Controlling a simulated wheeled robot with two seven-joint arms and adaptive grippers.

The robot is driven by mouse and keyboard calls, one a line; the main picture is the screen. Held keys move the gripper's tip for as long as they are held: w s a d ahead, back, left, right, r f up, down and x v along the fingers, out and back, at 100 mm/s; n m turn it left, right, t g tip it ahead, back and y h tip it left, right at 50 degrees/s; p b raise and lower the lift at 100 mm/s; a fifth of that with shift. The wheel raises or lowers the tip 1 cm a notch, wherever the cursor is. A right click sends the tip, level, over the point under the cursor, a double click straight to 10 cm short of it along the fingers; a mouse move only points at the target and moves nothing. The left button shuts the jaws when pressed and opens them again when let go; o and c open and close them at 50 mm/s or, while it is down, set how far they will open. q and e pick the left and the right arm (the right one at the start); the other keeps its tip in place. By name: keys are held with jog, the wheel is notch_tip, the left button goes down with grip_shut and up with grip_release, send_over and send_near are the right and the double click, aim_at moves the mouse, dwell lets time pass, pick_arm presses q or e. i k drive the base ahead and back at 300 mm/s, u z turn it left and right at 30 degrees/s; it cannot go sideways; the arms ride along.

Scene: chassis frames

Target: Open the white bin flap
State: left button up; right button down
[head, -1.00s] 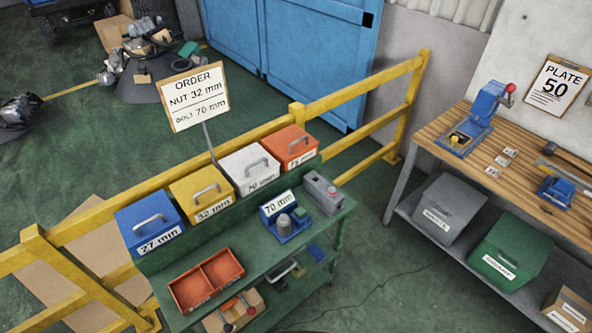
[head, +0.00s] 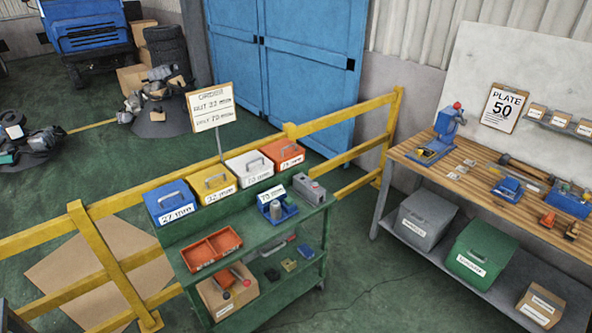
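The white bin (head: 249,168) stands in the row of bins at the back of the green cart, between the yellow bin (head: 213,182) and the orange bin (head: 282,154). Its lid with a grey handle looks shut, and the label on its front is too small to read surely. The blue bin (head: 171,202) is at the left end of the row. Neither of my grippers shows in the head view.
A wooden workbench (head: 478,180) stands at the right, with open green floor between. An order sign (head: 210,106) rises behind the bins.

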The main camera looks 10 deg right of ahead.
aim_at(247, 164)
jog(key=z, duration=0.65)
jog(key=i, duration=1.75)
jog(key=u, duration=0.65)
